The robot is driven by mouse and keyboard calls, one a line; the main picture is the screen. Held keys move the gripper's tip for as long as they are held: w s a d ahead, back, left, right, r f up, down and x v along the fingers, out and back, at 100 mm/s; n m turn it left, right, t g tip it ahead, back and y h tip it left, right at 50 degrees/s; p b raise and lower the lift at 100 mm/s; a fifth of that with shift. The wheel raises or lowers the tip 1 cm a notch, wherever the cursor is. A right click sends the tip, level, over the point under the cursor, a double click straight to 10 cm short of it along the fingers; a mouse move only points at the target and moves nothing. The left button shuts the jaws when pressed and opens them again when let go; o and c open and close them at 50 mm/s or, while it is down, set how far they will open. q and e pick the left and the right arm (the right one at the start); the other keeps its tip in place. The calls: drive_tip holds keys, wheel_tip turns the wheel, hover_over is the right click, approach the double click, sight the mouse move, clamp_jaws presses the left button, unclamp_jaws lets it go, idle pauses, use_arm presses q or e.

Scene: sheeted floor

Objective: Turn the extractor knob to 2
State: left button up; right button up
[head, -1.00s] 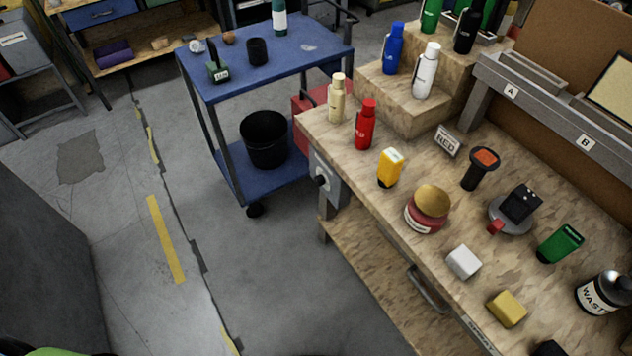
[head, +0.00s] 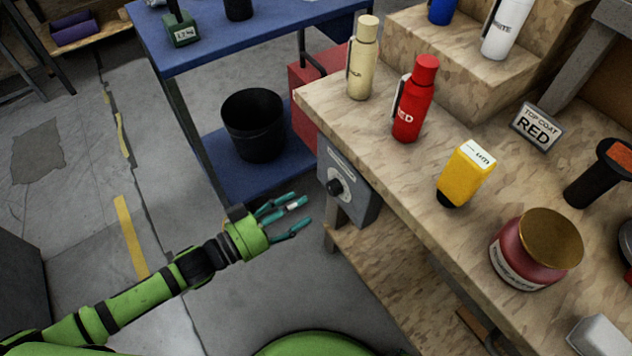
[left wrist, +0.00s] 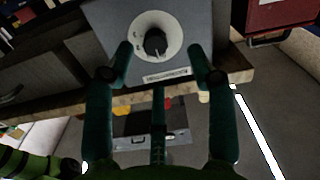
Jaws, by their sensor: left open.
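The extractor knob (head: 335,187) is a black knob on a pale round dial, on the front of a grey box (head: 362,203) fixed at the left end of the workbench. In the left wrist view the knob (left wrist: 155,42) shows face on, ahead of the fingers and between them. The dial's marks are too small to read. My left gripper (head: 300,212) has teal fingers spread open and empty. It is to the left of the box and a little lower in the head view, apart from the knob. My right gripper is not in view.
The workbench (head: 385,165) holds a red bottle (head: 414,100), a cream bottle (head: 362,58), a yellow device (head: 466,175) and a red jar (head: 533,250). A blue cart (head: 215,45) with a black bin (head: 253,125) stands behind my gripper. Open floor (head: 70,225) lies left.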

sight(330, 191)
use_arm(q)
drive_tip(key=x, duration=0.4)
drive_tip(key=r+x, duration=0.1)
drive_tip(key=x, duration=0.2)
drive_tip(key=shift+s+d, duration=0.3)
drive_tip(key=shift+s, duration=0.05)
clamp_jaws()
